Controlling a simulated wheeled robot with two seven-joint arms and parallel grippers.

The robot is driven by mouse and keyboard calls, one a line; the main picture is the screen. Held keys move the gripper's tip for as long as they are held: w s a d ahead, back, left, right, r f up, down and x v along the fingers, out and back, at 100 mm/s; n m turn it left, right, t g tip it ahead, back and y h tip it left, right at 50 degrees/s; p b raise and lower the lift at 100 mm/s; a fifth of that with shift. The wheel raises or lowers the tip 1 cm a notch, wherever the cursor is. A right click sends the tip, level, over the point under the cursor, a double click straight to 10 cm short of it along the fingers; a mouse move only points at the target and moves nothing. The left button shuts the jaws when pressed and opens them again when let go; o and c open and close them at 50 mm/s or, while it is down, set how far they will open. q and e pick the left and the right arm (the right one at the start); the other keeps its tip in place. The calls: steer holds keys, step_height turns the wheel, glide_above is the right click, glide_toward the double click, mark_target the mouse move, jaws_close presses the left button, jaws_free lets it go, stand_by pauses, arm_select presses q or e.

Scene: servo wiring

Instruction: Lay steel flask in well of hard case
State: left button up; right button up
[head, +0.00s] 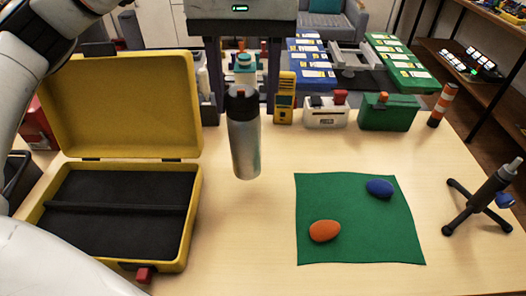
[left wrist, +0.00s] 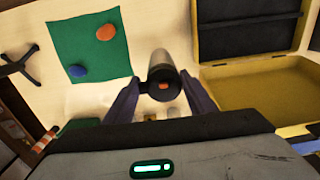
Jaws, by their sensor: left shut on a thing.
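The steel flask (head: 244,145), grey with a dark cap, is upright in the middle of the head view. My left gripper (head: 243,104) is shut on it near its cap, one dark finger on each side. In the left wrist view the flask (left wrist: 160,66) shows cap first between the fingers of my left gripper (left wrist: 160,92). I cannot tell whether its base touches the table. The yellow hard case (head: 186,225) lies open to the left, lid raised at the back. Its black foam well (head: 110,232) is empty, with a ridge across it. My right gripper is not in view.
A green cloth (head: 350,225) with an orange egg shape (head: 324,231) and a blue one (head: 380,188) lies to the right. A black tripod stand (head: 480,205) is at far right. Boxes and a yellow meter (head: 285,98) line the back. Bare table separates case and cloth.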

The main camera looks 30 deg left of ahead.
mark_target(246, 137)
arm_select(q)
steer(key=f, duration=0.4)
steer(key=shift+s+f+b, duration=0.2)
steer(key=shift+f+b, duration=0.15)
steer(key=shift+f, duration=1.8)
steer(key=shift+f+b, duration=0.2)
steer(key=shift+b, duration=0.15)
steer(key=o, duration=1.4)
steer(key=shift+r, duration=0.1)
